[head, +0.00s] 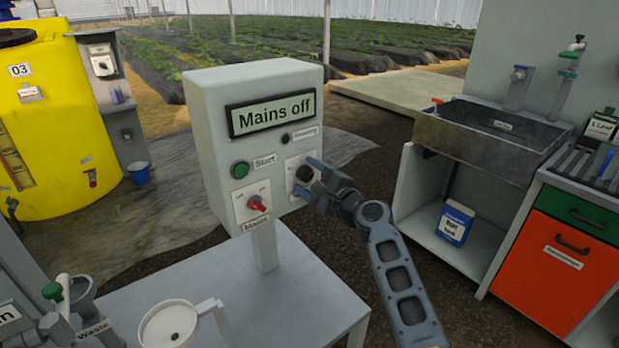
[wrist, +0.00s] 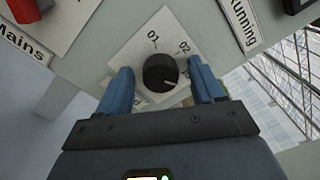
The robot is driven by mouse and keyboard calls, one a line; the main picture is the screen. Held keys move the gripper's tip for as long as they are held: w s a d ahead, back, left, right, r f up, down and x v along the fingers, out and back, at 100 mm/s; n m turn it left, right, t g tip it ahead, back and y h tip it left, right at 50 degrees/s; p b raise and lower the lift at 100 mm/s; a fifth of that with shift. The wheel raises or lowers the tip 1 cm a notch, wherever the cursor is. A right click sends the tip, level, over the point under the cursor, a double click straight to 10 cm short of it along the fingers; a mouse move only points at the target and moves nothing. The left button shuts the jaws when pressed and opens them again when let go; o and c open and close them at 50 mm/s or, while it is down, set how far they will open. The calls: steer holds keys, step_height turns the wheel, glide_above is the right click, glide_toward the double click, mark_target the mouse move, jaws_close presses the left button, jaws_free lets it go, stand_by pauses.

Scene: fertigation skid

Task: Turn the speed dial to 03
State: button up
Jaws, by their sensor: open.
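The speed dial (head: 305,173) is a round black knob on a white plate on the front of the grey control box. In the wrist view the dial (wrist: 160,72) shows a pale pointer line towards the picture's lower right. The labels 01 and 02 show above it; the other marks are hidden or unclear. My gripper (head: 308,178) is at the box front. In the wrist view its blue fingers (wrist: 162,80) are open, one on each side of the dial, with gaps to the knob.
The box display (head: 270,114) reads "Mains off". A green Start button (head: 240,170), a red Mains switch (head: 257,203) and a small dark green Running lamp (head: 285,139) are close by. A white funnel holder (head: 168,325) stands on the grey table. A sink (head: 490,130) is at right.

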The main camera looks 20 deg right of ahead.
steer(key=v, duration=0.8)
stand_by(0.4)
steer(key=s+d+f+n+g+h, duration=0.1)
steer(key=s+f+n+h, duration=0.3)
steer(key=s, duration=0.6)
steer(key=s+f+n+g+y, duration=0.1)
steer(key=s+f+n, duration=0.1)
steer(key=s+f, duration=0.55)
steer(key=s+d+f+n+h, duration=0.1)
steer(key=s+f+n+h, duration=0.15)
steer(key=s, duration=0.85)
steer(key=s+a+r+n, duration=0.2)
steer(key=s+r+n, duration=0.4)
steer(key=s, duration=0.7)
steer(key=s+a+r+n, duration=0.2)
steer(key=s+r+n, duration=0.4)
steer(key=s, duration=0.7)
steer(key=shift+a+r, duration=0.2)
steer(key=shift+r, duration=0.55)
